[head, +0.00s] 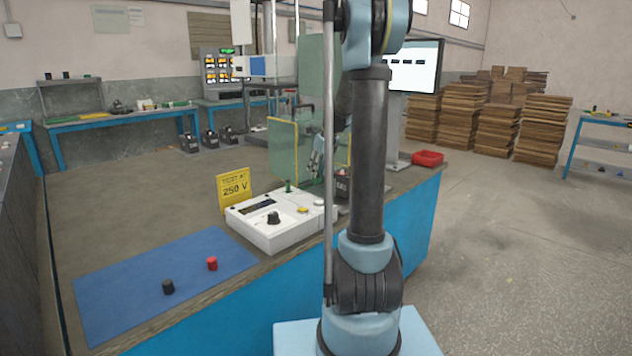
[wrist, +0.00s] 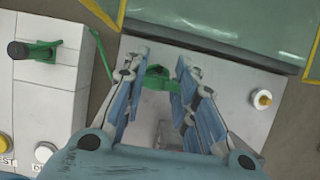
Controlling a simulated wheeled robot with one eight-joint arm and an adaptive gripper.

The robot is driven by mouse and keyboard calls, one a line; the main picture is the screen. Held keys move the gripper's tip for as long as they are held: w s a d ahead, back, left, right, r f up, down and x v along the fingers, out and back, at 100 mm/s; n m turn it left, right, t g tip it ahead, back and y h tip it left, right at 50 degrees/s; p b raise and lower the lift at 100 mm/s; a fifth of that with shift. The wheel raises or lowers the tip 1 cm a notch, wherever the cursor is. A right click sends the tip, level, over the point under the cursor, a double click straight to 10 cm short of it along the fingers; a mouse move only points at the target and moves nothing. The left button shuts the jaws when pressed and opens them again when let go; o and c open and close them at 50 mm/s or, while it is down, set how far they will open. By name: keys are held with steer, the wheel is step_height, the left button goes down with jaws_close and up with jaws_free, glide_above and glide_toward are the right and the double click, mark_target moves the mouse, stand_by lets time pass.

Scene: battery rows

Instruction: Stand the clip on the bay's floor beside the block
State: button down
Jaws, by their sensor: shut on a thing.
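The green clip (wrist: 157,82) is between the fingertips of my gripper (wrist: 159,72) in the wrist view. My gripper is shut on it, with the fingers hiding its sides. The clip is over the bay's pale floor plate (wrist: 230,75), in front of the green screen; I cannot tell whether it touches the plate. A pale, box-like shape (wrist: 168,134) shows between the fingers, partly hidden; I cannot tell whether it is the block. In the head view my arm covers much of the bay, and the clip cannot be made out.
Green screens with yellow edges (head: 283,148) stand around the bay. A white test box (head: 275,222) with knobs is beside it; a green lead (wrist: 100,52) shows near the box. A brass-topped white post (wrist: 262,99) rises from the plate's right. A yellow 250 V sign (head: 233,188) stands behind the box.

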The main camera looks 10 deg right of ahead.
mark_target(319, 174)
steer(key=shift+s+d+f, duration=0.1)
steer(key=shift+f, duration=2.1)
steer(key=c, duration=1.3)
jaws_free()
